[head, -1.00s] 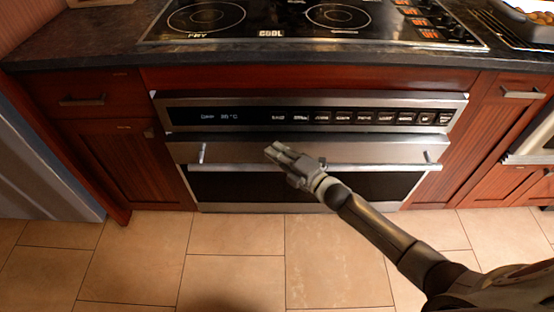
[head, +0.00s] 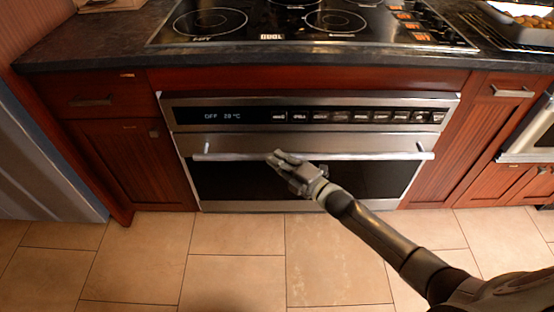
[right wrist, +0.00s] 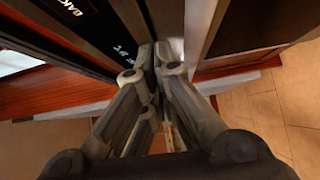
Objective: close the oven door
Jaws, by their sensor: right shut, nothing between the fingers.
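The oven door (head: 230,180) has a dark window, a steel top strip and a long bar handle (head: 370,156). It sits under the control panel (head: 190,115) and looks flush or nearly flush with the oven front; I cannot tell if a small gap is left. My right gripper (head: 276,157) is shut and empty, with its fingertips at the upper middle of the door, by the handle. In the right wrist view its closed fingers (right wrist: 158,58) point at the steel of the oven front. My left gripper is not in view.
A black cooktop (head: 300,22) is set in the dark counter (head: 95,48) above the oven. Wooden cabinets (head: 95,155) flank it. A tray of round brown food (head: 520,22) sits at the top right. The tiled floor (head: 235,240) in front is clear.

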